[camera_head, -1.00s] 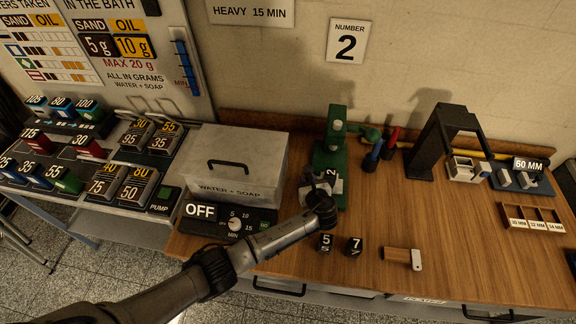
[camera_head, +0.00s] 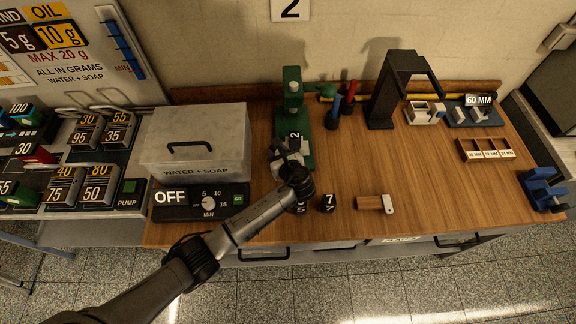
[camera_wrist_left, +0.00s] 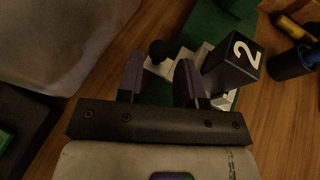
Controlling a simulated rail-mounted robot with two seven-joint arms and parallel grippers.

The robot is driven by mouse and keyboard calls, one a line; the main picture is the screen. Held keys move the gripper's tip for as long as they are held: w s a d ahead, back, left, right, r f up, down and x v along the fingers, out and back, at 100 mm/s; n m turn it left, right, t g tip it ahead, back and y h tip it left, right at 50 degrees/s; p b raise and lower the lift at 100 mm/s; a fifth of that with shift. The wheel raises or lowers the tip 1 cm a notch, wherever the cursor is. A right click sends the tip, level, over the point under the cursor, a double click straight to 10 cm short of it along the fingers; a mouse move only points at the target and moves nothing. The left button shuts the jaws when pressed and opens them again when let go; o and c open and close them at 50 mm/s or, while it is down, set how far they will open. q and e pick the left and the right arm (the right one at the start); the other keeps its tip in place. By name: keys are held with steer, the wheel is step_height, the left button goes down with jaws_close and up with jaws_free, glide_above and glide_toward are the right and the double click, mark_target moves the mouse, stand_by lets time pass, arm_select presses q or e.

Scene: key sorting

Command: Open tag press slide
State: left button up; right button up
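The green tag press (camera_head: 292,95) stands against the back of the wooden bench. A black block marked 2 (camera_head: 295,138) is at its front and also shows in the left wrist view (camera_wrist_left: 235,66). There, a pale stepped slide piece (camera_wrist_left: 161,69) with a round black knob (camera_wrist_left: 158,49) lies at the green base. My left gripper (camera_head: 285,158) is at the front of the press. In the wrist view its two fingers (camera_wrist_left: 160,82) are apart, with the knob just beyond the gap between them. I cannot tell whether they touch the slide. My right gripper is not in view.
Black number blocks, one a 7 (camera_head: 328,203), and a wooden-handled tag (camera_head: 375,203) lie at the front. A lidded metal bath (camera_head: 195,150) stands left. Blue and red-handled tools (camera_head: 333,110) and a black arch stand (camera_head: 385,95) are right of the press. The right-centre bench is clear.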

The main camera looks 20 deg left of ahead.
arm_select(q)
steer(key=b+v, duration=0.1)
steer(key=v, duration=0.9)
stand_by(0.4)
